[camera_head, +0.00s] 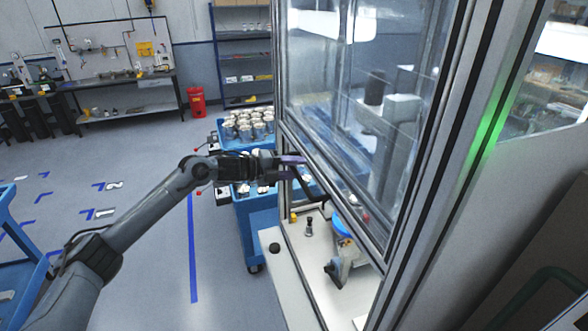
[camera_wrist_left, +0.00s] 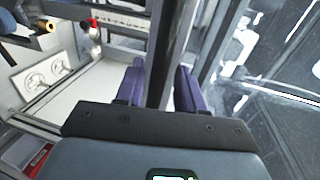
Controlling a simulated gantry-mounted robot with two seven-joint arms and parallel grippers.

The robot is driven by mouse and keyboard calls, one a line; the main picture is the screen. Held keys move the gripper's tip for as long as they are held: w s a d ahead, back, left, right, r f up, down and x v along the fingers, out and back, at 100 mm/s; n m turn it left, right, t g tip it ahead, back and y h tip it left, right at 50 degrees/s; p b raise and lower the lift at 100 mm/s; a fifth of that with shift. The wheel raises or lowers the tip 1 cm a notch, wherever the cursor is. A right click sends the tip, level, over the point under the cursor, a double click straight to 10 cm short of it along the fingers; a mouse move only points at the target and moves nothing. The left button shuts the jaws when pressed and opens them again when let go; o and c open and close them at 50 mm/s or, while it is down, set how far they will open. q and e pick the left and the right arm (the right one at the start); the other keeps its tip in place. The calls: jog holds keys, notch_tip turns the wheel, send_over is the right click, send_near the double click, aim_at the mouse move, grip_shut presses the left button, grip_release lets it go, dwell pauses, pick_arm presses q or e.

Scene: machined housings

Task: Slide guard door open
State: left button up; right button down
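The guard door (camera_head: 365,110) is a tall clear panel in a metal frame on the machine enclosure. A dark bar, which looks like its handle (camera_head: 311,187), runs along the door's lower left side in the head view. My left gripper (camera_head: 292,168) is at this bar. In the left wrist view, its two purple fingers (camera_wrist_left: 160,88) stand on either side of the dark bar (camera_wrist_left: 163,55), which lies deep between them. The fingers are close to the bar, but whether they press on it cannot be told. My right gripper is not in view.
Behind my left gripper stands a blue cart (camera_head: 258,215) with several metal parts (camera_head: 250,124). Inside the enclosure is a pale worktop (camera_head: 300,262) with a fixture (camera_head: 343,268). A green light strip (camera_head: 490,130) glows on the right post.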

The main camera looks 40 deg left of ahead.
pick_arm(q)
jog(key=shift+f, duration=0.1)
jog(key=b+v, duration=0.7)
jog(key=v, duration=0.3)
jog(key=shift+s+a, duration=0.2)
jog(key=shift+s, duration=0.15)
jog(key=shift+r, duration=0.2)
jog(key=shift+f, duration=0.1)
dwell(0.4)
